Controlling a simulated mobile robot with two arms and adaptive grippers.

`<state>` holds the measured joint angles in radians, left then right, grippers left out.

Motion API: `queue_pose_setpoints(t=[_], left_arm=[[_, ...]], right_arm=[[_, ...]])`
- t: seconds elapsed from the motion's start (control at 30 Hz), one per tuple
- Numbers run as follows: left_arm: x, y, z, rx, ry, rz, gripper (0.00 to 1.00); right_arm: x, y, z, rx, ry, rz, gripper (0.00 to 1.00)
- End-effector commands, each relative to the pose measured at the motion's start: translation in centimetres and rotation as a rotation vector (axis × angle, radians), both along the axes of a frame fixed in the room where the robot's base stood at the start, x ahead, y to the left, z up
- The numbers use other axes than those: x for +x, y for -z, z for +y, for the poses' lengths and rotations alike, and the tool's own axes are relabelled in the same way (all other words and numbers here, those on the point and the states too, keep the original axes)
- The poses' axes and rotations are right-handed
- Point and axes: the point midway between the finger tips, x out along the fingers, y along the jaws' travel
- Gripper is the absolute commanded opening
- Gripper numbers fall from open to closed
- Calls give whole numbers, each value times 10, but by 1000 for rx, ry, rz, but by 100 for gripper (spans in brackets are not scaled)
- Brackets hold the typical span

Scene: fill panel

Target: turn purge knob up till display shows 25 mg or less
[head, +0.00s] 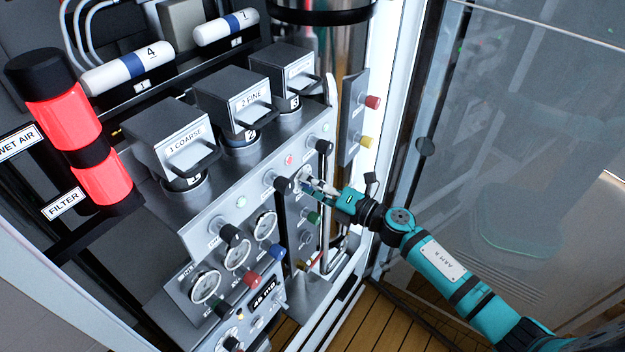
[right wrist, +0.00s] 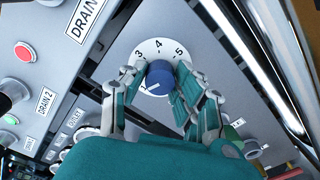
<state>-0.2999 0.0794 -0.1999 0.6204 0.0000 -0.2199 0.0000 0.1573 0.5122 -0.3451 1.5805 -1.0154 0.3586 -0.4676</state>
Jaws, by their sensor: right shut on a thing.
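The purge knob (right wrist: 159,77) is a blue knob on a white dial numbered around its rim; 3, 4 and 5 show at the top. Its white mark points to the lower left, near the 1. My right gripper (right wrist: 152,92) is shut on the knob, with one finger on each side of it. In the head view the right gripper (head: 308,185) reaches the panel from the right and mostly hides the knob. The display (head: 265,298), low on the panel, seems to read 46 mg. My left gripper is not in view.
Black-capped drain handles (head: 283,185) stick out left of the gripper. Round gauges (head: 205,285) and coloured knobs (head: 251,279) sit lower left. A side plate with a red button (head: 372,102) stands at the upper right. Open floor (head: 400,320) lies below right.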

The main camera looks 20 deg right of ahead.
Motion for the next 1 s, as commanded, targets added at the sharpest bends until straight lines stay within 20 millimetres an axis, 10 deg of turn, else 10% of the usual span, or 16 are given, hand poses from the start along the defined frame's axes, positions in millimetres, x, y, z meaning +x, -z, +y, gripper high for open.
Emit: queue_pose_setpoints(t=[1.0], left_arm=[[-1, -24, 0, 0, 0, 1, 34]], right_arm=[[0, 1, -1, 351, 2, 276, 0]])
